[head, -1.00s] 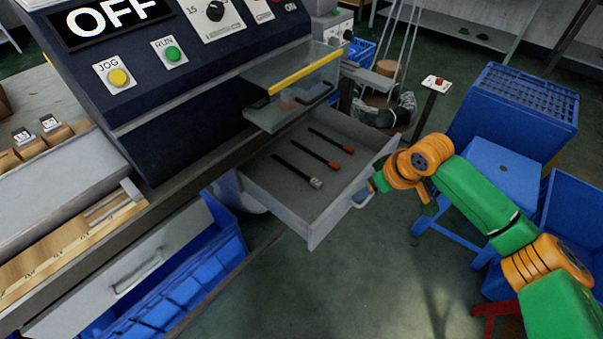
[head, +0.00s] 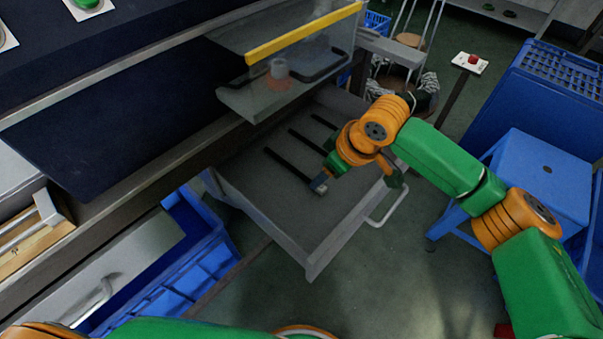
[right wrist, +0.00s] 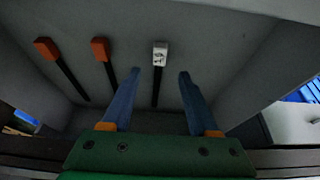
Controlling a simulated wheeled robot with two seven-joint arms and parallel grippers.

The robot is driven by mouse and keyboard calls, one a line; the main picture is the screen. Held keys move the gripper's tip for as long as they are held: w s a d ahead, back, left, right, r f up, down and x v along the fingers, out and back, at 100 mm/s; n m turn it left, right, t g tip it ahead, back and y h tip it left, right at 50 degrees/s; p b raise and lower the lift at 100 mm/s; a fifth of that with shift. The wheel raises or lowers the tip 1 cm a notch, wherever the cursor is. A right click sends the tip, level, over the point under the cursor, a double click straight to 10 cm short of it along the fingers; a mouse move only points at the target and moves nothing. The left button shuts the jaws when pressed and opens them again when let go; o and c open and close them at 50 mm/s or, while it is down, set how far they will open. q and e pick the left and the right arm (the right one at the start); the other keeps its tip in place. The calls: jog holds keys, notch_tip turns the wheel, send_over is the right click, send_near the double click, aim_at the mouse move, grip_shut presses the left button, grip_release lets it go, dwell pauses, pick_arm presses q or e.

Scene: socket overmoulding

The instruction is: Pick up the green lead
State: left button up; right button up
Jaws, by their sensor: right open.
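Three black leads lie side by side in an open grey drawer. None looks green. The nearest lead (head: 285,165) has a white-grey end, which shows with dark marks in the right wrist view (right wrist: 160,54). The other two, the middle lead (head: 304,140) and the far lead (head: 323,122), have orange ends in the right wrist view (right wrist: 101,50), (right wrist: 46,49). My right gripper (right wrist: 159,75) is open and empty, above the drawer, with its fingers either side of the white-ended lead in that view. In the head view my right gripper (head: 321,183) hovers by that end. My left gripper is out of view.
The drawer's front wall (head: 350,222) and handle (head: 387,205) stand close to my right forearm. A clear guard with a yellow edge (head: 305,33) overhangs the drawer's back. A blue stool (head: 545,170) and a red-button post (head: 470,63) stand right.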

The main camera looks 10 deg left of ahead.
jog(key=b+x, duration=0.1)
jog(key=x, duration=0.3)
jog(key=shift+w+a+f, duration=0.15)
jog(key=shift+f, duration=0.2)
jog(key=shift+w+a+f, duration=0.1)
grip_shut()
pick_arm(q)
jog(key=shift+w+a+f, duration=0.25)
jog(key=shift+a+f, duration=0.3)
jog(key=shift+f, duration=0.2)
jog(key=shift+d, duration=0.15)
